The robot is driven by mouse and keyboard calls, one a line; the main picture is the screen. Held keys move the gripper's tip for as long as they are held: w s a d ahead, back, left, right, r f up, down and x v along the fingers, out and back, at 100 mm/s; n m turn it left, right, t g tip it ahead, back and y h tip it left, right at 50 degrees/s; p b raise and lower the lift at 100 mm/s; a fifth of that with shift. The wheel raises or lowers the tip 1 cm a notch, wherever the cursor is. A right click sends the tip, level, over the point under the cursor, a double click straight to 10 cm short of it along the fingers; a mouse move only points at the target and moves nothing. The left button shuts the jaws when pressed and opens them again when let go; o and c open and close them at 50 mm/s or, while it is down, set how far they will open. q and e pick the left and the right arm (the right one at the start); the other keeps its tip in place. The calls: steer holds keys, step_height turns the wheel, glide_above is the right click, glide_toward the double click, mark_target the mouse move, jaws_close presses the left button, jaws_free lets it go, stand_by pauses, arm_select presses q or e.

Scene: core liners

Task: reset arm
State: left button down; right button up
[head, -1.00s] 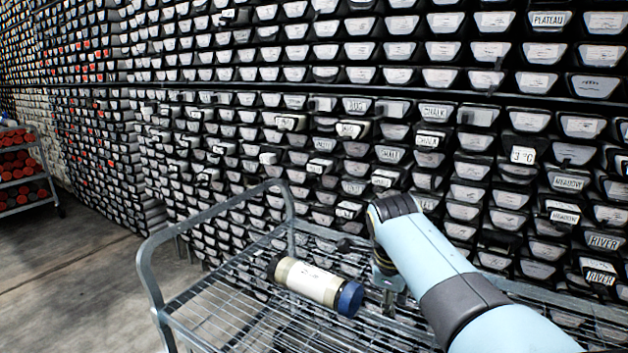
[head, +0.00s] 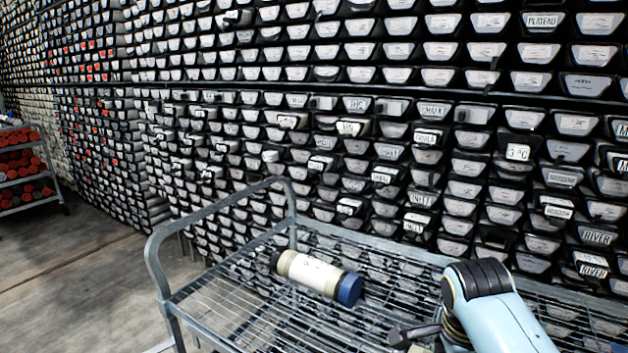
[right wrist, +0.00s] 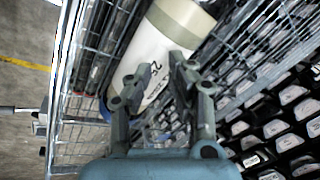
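A white core liner (head: 307,272) with a blue end cap (head: 348,289) and a dark far end lies on its side on the wire shelf of a grey cart (head: 222,300). My right gripper (head: 412,335) is low in the head view, to the right of the liner and apart from it. In the right wrist view, my right gripper (right wrist: 161,72) has its two fingers apart with nothing held between them. The liner (right wrist: 165,45) shows beyond the fingertips there. My left gripper is in neither view.
A wall of stacked core trays with white labelled ends (head: 390,152) stands close behind the cart. The cart's raised handle rail (head: 153,250) is at its left end. A rack of red-ended tubes (head: 25,165) stands at far left, with open concrete floor between.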

steer(key=s+d+r+n, duration=0.25)
steer(key=s+n, duration=0.35)
steer(key=s, duration=0.3)
steer(key=s+d+r+n, duration=0.1)
steer(key=s+r+n, duration=0.3)
steer(key=s+n, duration=0.3)
steer(key=s+d+r+n, duration=0.1)
steer(key=s+r+n, duration=0.3)
steer(key=s, duration=0.6)
step_height(320, 180, down, 36)
steer(key=s+d+n+b, duration=0.1)
steer(key=s+d+b, duration=0.15)
steer(key=b, duration=0.65)
steer(key=s+f+g+b, duration=0.1)
steer(key=s+f+b, duration=0.3)
steer(key=s+f, duration=0.5)
steer(key=s+d+f+g+b, duration=0.1)
steer(key=s+f+b, duration=0.2)
steer(key=s+f, duration=0.5)
step_height(320, 180, down, 7)
steer(key=shift+s+y+b, duration=0.35)
steer(key=shift+s+y, duration=0.05)
